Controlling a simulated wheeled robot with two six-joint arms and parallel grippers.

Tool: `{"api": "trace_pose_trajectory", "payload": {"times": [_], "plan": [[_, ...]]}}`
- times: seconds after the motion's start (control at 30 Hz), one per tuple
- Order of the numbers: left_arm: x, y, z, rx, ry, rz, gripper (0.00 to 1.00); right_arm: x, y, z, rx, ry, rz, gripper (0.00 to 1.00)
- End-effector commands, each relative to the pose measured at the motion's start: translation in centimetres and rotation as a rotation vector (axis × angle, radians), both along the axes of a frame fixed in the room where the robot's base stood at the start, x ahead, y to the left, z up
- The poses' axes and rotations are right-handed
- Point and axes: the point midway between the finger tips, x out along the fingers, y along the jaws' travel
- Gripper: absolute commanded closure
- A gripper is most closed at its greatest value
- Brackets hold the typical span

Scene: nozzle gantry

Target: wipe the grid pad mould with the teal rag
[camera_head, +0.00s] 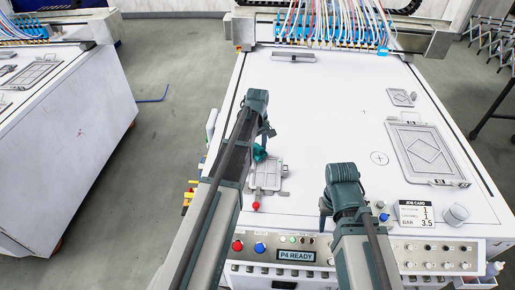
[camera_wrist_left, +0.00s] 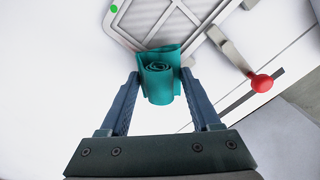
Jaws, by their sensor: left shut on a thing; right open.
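The teal rag (camera_head: 259,153) is rolled up and held in my left gripper (camera_head: 263,137). In the left wrist view the rag (camera_wrist_left: 158,80) sits between the two fingertips (camera_wrist_left: 159,76), which are shut on it. The grid pad mould (camera_head: 268,176) is a small grey framed plate left of the table's middle. In the left wrist view the rag overlaps the near edge of the mould (camera_wrist_left: 143,22); whether it touches cannot be told. My right gripper (camera_head: 325,208) is open and empty, right of the mould, partly hidden by its wrist.
A red-knobbed clamp (camera_head: 256,205) stands at the mould's near side. A larger mould with a diamond (camera_head: 425,148) and a small plate (camera_head: 402,97) lie at right. A job card (camera_head: 416,214) and a grey cup (camera_head: 456,214) are near the front control panel (camera_head: 425,255). The table's middle is clear.

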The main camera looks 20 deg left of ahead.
Motion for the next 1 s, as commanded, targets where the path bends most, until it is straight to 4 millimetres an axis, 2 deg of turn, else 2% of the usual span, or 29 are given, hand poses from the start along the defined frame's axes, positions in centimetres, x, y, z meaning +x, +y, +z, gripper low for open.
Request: {"api": "trace_pose_trajectory", "payload": {"times": [0.03, 0.1, 0.47, 0.83, 1.0], "plan": [[0.0, 0.0, 1.0, 0.0, 0.0, 0.0, 0.81, 0.0, 0.0, 1.0, 0.0, 0.0, 0.0, 0.5], [0.0, 0.0, 1.7, 0.0, 0.0, 0.0, 0.81, 0.0, 0.0, 1.7, 0.0, 0.0, 0.0, 0.5], [0.0, 0.0, 5.1, 0.0, 0.0, 0.0, 0.81, 0.0, 0.0, 5.1, 0.0, 0.0, 0.0, 0.5], [0.0, 0.0, 5.1, 0.0, 0.0, 0.0, 0.81, 0.0, 0.0, 5.2, 0.0, 0.0, 0.0, 0.5], [0.0, 0.0, 6.0, 0.0, 0.0, 0.0, 0.81, 0.0, 0.0, 6.0, 0.0, 0.0, 0.0, 0.5]]}}
